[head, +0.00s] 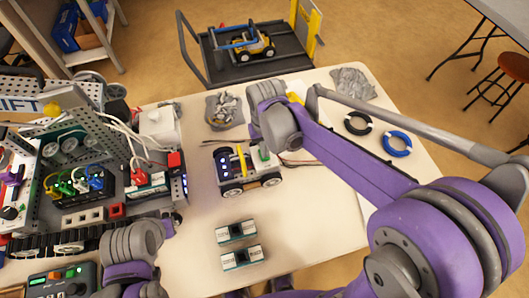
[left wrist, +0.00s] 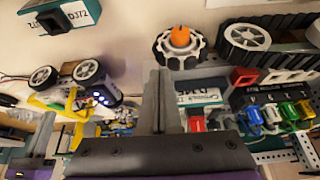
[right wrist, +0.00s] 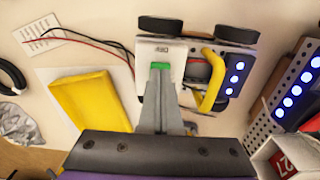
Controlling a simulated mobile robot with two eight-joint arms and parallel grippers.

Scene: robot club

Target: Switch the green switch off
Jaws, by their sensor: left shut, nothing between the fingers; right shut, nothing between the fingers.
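The small white wheeled car (head: 247,182) stands on the table, blue lights on one side. The green switch (right wrist: 160,66) sits on its white top panel in the right wrist view; a green spot (head: 264,153) shows there in the head view. My right gripper (right wrist: 160,75) is shut and empty, its fingertips right at the switch and partly covering it; I cannot tell whether they touch. In the head view my right arm comes in from the right, its wrist behind the car. My left gripper (left wrist: 160,75) is shut and empty, near the large robot at the left.
The large robot (head: 85,140) with wires and plugs fills the table's left. Two battery-like blocks (head: 238,245) lie in front of the car. Black (head: 357,123) and blue (head: 397,143) rings lie at the right. A yellow block (right wrist: 92,100) lies beside the car.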

